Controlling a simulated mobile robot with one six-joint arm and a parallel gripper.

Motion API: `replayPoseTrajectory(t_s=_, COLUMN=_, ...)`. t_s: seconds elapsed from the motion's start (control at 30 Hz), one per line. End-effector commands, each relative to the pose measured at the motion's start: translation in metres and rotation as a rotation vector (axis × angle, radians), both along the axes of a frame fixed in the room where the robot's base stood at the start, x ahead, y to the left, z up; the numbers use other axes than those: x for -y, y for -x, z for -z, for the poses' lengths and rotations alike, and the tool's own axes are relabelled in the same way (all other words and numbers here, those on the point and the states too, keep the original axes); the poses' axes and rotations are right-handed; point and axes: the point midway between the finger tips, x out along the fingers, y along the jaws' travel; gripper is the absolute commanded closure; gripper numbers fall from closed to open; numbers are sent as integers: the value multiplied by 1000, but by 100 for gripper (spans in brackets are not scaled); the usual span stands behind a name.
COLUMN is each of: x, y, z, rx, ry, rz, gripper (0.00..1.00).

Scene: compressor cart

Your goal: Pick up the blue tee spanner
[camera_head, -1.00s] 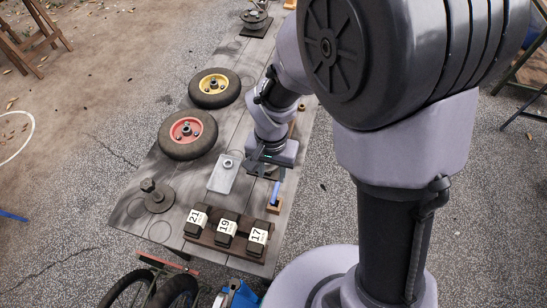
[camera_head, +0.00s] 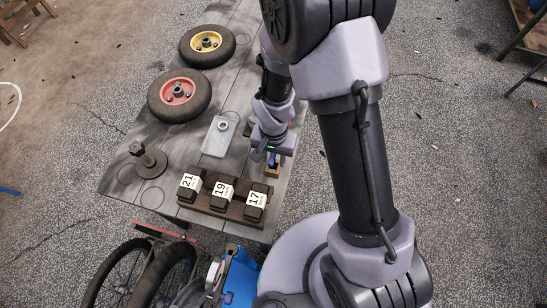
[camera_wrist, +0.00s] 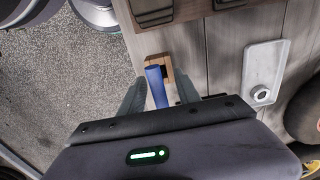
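The blue tee spanner (camera_wrist: 157,88) shows in the wrist view as a blue bar. Its far end is by a small wooden block with a dark socket (camera_wrist: 160,69); its near end is hidden behind my gripper's body. My gripper (camera_wrist: 160,76) is open, with one finger on each side of the bar and a gap visible on both sides. In the head view my gripper (camera_head: 271,160) is low over the bench's right edge, just above the wooden block (camera_head: 272,171), and mostly hides the spanner.
The bench (camera_head: 125,180) holds a numbered block rack (camera_head: 232,211) close in front of the gripper. A pale tray with a ring (camera_head: 218,138) is to the left. Two wheels, red-hubbed (camera_head: 178,93) and yellow-hubbed (camera_head: 206,44), lie farther back. Open floor is to the right.

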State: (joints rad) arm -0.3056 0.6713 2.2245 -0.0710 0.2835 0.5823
Motion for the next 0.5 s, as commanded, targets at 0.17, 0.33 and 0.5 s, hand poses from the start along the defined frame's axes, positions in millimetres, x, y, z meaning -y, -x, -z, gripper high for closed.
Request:
replayPoseTrajectory(t_s=0.17, x=0, y=0, z=-1, rx=0, ry=0, rz=0, gripper=94)
replayPoseTrajectory(t_s=0.33, x=0, y=0, z=-1, rx=0, ry=0, rz=0, gripper=100)
replayPoseTrajectory(t_s=0.5, x=0, y=0, z=-1, rx=0, ry=0, rz=0, gripper=100)
